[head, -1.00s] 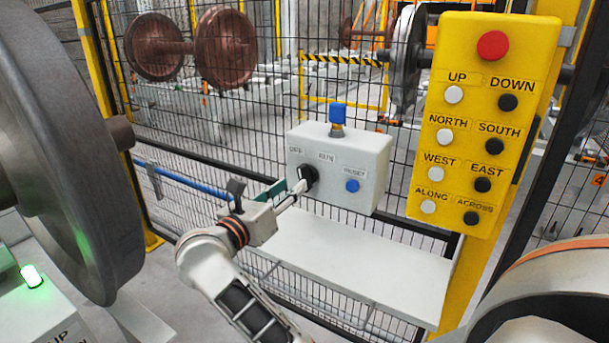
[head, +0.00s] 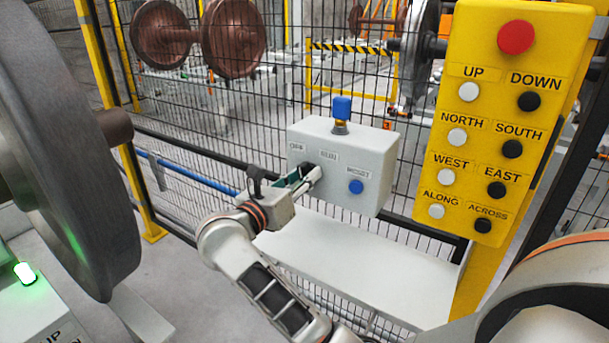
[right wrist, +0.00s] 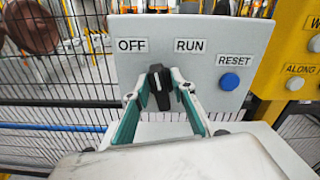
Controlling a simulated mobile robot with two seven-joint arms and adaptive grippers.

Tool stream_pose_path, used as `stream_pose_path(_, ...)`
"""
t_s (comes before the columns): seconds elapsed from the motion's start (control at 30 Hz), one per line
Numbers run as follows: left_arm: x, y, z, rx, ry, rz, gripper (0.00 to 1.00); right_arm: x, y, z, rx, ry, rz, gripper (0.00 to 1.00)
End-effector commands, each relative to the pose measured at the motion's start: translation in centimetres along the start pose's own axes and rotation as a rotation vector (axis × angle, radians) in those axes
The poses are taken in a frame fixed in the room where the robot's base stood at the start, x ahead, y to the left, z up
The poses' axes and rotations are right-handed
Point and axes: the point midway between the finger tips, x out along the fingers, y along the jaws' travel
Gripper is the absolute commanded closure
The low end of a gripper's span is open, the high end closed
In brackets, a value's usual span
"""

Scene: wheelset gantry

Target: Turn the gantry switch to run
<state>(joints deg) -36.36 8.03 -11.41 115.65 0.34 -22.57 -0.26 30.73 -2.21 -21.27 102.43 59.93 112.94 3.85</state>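The gantry switch is a black knob (right wrist: 159,90) on the front of a light grey box (head: 370,150), below the OFF and RUN labels. In the right wrist view it stands nearly upright, its top leaning slightly left, between the two labels. My right gripper (right wrist: 160,95) has its fingers apart, one on each side of the knob. Small gaps seem to show, but I cannot be sure about contact. In the head view the right gripper (head: 306,178) partly hides the knob. My left gripper is not in view.
A blue RESET button (head: 356,187) is right of the knob, and a blue-topped part (head: 341,108) stands on the box. A white shelf (head: 370,265) lies below. A yellow button pendant (head: 505,130) hangs at right, and a large wheel (head: 70,150) stands at left. Mesh fence is behind.

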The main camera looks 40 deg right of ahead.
Motion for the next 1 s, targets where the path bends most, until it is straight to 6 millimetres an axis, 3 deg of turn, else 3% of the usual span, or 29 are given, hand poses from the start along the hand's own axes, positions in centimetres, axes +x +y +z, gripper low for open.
stream_pose_path(0.07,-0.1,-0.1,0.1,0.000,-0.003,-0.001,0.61,0.0,0.0,0.0,0.000,0.000,0.000,0.98)
stream_pose_path(0.53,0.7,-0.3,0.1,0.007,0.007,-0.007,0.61,0.0,0.1,-0.4,0.076,0.003,0.000,0.98)
stream_pose_path(0.83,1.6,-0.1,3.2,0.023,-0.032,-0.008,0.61,0.0,0.1,-0.9,0.303,0.005,0.000,0.98)
stream_pose_path(1.0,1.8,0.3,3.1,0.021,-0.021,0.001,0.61,0.1,0.1,-1.0,0.464,0.005,-0.001,0.98)
